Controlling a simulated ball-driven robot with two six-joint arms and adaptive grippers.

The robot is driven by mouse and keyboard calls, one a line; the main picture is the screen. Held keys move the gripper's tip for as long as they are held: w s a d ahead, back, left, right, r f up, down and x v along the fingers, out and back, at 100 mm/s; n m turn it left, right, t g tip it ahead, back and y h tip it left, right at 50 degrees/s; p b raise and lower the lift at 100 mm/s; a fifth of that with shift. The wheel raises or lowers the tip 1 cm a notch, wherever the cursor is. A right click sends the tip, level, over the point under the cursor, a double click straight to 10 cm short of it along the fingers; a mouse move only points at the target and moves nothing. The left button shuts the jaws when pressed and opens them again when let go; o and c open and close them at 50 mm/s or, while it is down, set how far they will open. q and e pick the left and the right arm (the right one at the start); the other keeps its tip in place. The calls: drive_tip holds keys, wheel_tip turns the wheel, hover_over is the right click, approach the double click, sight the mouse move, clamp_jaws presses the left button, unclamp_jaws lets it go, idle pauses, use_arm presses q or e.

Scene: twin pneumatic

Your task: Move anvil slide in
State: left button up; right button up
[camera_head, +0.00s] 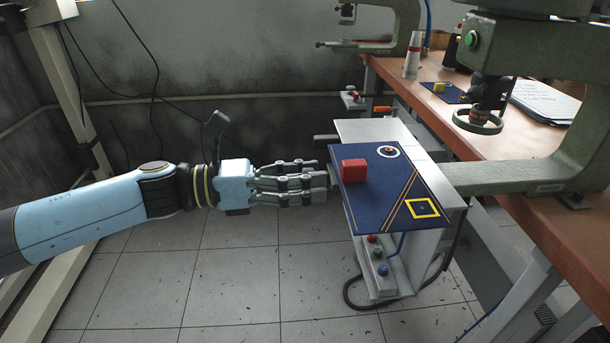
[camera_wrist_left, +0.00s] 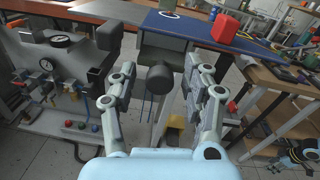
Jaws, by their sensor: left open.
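The anvil slide shows as a dark blue plate (camera_head: 375,213) with yellow lines, on a grey metal stand in front of the press. A red block (camera_head: 353,171) sits on the plate near its left edge; it also shows in the left wrist view (camera_wrist_left: 224,27). My left gripper (camera_head: 322,180) is open at the plate's left side, fingers pointing right. In the left wrist view, a dark round knob (camera_wrist_left: 159,79) under the plate's edge lies between the open fingers (camera_wrist_left: 160,66). I cannot tell whether they touch it. In the head view the fingers hide the knob.
A green press frame (camera_head: 570,140) reaches over the wooden bench (camera_head: 520,152) at right. A button box (camera_head: 380,266) with coloured buttons sits low on the stand. In the left wrist view, gauges and valves (camera_wrist_left: 60,70) stand at left. The floor left of the stand is clear.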

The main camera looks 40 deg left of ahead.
use_arm(q)
drive_tip(key=shift+c, duration=0.4)
clamp_jaws()
